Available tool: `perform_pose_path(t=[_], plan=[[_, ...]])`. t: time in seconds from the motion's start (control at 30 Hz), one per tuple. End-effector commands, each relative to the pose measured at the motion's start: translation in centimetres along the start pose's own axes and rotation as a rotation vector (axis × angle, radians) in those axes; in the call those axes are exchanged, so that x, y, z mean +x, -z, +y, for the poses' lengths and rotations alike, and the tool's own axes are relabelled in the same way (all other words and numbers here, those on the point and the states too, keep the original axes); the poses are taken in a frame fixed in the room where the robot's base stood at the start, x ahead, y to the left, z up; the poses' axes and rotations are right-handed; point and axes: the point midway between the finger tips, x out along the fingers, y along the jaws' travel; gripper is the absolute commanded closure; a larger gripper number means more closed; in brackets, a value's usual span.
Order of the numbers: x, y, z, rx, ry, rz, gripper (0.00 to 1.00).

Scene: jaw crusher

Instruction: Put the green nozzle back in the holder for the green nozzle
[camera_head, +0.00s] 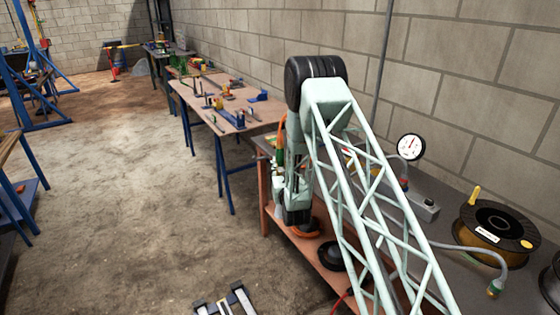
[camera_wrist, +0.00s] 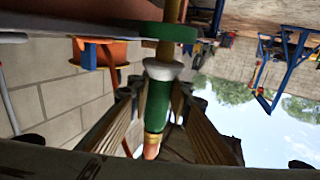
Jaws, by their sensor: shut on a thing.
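In the wrist view my gripper (camera_wrist: 159,92) is shut on the green nozzle (camera_wrist: 157,106), with one finger on each side of its green body. The nozzle has a pale collar (camera_wrist: 163,70) and a copper-coloured end (camera_wrist: 152,147). Beyond the collar, a brass stem (camera_wrist: 166,50) lines up with a green ring (camera_wrist: 178,32), which looks like the green holder. Brass shows on both sides of the ring. I cannot tell whether the stem is through it or how far the nozzle is seated. In the head view my arm hides the gripper and nozzle.
An orange holder (camera_wrist: 97,54) with a blue part sits left of the green ring in the wrist view. In the head view, the workbench (camera_head: 455,205) carries a gauge (camera_head: 411,147) and a spool (camera_head: 495,232). The floor to the left is open.

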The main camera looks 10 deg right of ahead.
Motion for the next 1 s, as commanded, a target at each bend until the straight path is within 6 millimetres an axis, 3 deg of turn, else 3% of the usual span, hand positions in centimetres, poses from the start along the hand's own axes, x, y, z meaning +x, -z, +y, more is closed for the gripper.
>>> perform_pose_path(t=[0.5,1.0], plan=[[0.0,-2.2,0.0,0.0,0.0,0.001,0.95],[0.0,-2.7,0.0,0.0,0.0,0.002,0.95]])
